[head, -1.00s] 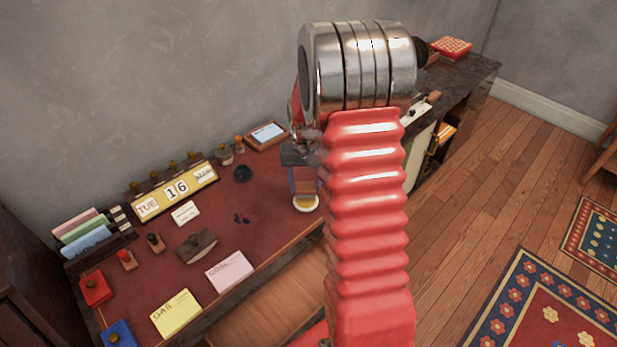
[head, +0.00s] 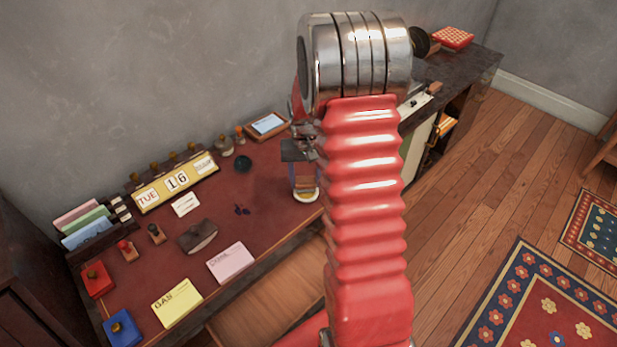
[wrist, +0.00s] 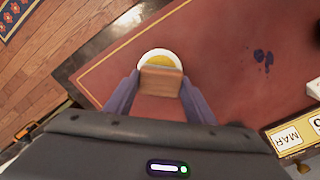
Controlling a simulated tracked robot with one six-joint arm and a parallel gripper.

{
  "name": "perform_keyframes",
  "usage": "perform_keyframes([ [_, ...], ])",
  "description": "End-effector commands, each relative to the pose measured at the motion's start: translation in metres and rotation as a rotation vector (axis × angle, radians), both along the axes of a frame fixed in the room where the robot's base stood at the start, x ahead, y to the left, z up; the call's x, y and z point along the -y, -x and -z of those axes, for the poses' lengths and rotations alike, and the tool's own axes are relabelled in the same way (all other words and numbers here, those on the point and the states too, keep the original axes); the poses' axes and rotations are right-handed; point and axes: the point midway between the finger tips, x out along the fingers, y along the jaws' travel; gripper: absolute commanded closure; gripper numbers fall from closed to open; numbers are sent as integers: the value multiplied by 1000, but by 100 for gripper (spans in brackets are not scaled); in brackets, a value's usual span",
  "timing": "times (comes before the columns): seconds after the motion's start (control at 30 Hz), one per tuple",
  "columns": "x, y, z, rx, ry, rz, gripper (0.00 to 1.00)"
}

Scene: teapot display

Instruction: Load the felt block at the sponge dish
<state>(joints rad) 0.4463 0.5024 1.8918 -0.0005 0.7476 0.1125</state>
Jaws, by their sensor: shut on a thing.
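My gripper (head: 304,182), with purple-blue fingers, is shut on the felt block (wrist: 160,83), a wooden-brown block with a thin greyish strip along one edge. The sponge dish (head: 306,200) is round and white with a yellow sponge (wrist: 160,57). It stands near the desk's front edge. The block is over the dish and covers part of it in the wrist view. I cannot tell whether the block touches the sponge. The block's underside is hidden.
A dark purple ink blot (head: 242,210) lies on the red desk top left of the dish. A framed tablet (head: 268,125) lies behind.

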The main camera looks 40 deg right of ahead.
Motion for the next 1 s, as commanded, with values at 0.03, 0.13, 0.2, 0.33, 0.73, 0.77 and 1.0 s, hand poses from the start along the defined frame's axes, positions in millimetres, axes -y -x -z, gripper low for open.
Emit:
perform_keyframes([
  [0.03, 0, 0, 0, 0, 0, 0, 68],
  [0.13, 0, 0, 1, 0, 0, 0, 68],
  [0.2, 0, 0, 1, 0, 0, 0, 68],
  [0.33, 0, 0, 2, 0, 0, 0, 68],
  [0.73, 0, 0, 6, 0, 0, 1, 68],
  [0.77, 0, 0, 6, 0, 0, 1, 68],
  [1.0, 1, 0, 8, 0, 0, 1, 68],
])
